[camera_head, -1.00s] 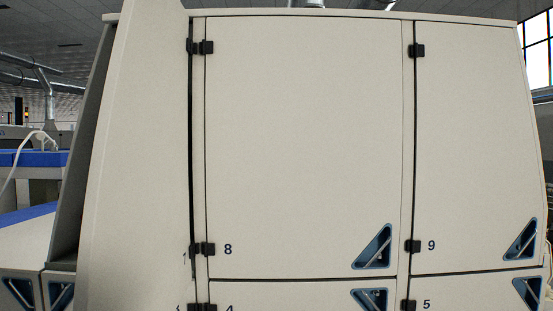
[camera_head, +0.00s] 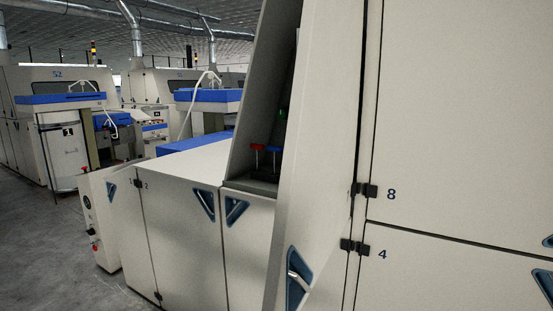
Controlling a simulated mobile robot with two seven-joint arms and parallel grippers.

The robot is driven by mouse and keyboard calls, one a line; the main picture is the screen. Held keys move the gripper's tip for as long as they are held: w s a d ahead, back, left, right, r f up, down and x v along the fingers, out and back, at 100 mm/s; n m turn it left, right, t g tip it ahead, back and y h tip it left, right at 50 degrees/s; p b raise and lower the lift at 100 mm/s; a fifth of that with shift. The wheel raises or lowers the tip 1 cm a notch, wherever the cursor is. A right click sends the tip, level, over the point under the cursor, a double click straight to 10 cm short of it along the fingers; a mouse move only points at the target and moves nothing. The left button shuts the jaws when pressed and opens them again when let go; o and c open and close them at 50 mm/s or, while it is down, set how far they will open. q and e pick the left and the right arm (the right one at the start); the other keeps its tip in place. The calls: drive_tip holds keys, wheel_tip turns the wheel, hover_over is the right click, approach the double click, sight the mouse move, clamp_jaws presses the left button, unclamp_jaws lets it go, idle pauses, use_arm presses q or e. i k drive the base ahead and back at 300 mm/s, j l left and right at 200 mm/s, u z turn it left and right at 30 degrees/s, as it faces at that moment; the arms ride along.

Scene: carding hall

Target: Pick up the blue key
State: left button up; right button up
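A small blue key (camera_head: 276,150) with a T-shaped top stands upright in the recess at the end of the tall beige machine cabinet, near the middle of the head view. A similar red key (camera_head: 257,148) stands just left of it. Both rise from a narrow dark ledge (camera_head: 250,185). The cabinet's side panel hides the part of the recess to the right of the blue key. Neither of my grippers is in view.
The tall beige cabinet (camera_head: 445,110) fills the right side. A lower beige cabinet (camera_head: 175,215) stands in front of the recess. More machines with blue tops (camera_head: 60,98) stand at the left and back. Grey floor (camera_head: 45,250) is clear at the lower left.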

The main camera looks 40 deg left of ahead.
sight(274, 149)
drive_tip(key=i+j+z, duration=0.1)
drive_tip(key=j+z, duration=0.2)
drive_tip(key=j, duration=1)
drive_tip(key=j+z, duration=0.3)
drive_tip(key=j, duration=1)
